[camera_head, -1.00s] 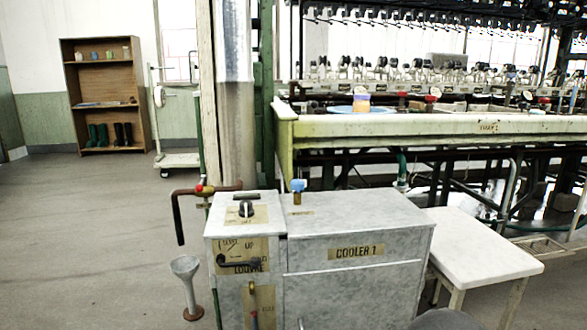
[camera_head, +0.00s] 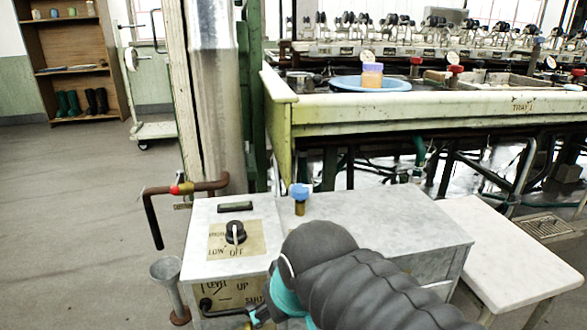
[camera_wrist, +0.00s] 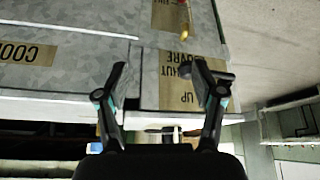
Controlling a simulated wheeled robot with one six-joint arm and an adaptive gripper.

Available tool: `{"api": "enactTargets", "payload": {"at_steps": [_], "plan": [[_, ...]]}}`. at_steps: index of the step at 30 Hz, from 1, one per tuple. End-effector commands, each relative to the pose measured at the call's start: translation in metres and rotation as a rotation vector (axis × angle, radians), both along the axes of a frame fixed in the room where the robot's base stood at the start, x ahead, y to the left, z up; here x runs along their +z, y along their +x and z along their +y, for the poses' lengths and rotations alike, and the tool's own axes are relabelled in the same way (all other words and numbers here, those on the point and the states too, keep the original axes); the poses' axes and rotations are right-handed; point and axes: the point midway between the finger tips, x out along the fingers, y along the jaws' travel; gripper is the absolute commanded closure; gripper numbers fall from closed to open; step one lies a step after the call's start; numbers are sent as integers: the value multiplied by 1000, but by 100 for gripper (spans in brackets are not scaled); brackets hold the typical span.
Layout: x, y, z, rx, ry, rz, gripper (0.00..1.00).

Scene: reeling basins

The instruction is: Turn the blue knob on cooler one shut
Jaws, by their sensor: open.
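The blue knob (camera_head: 299,192) sits on a short brass stem on top of the grey cooler one (camera_head: 375,225), near its left part. In the head view my arm crosses the cooler's front and hides its name label. The label shows upside down in the wrist view (camera_wrist: 28,53). My gripper (camera_wrist: 155,68) is open and empty in front of the cooler's front panel, below the knob in the head view. The blue knob does not show in the wrist view.
A black dial (camera_head: 235,232) is on the cooler's top left. A black lever (camera_wrist: 206,72) appears close to my right finger. A red-handled pipe (camera_head: 182,188) and a funnel stand (camera_head: 167,270) are at left. A white table (camera_head: 510,250) stands at right.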

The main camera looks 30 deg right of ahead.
Motion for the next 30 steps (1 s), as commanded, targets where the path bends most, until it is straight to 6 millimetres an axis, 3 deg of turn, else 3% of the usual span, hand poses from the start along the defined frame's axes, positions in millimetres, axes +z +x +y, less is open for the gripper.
{"api": "enactTargets", "payload": {"at_steps": [1,3,11,17,24,30], "plan": [[22,4,-1,7,-6,6,32],[43,12,-3,30,-22,22,32],[84,46,-17,135,-86,96,32],[127,83,-36,250,-140,178,32],[182,144,-78,463,-191,313,32],[211,182,-115,641,-198,402,32]]}}
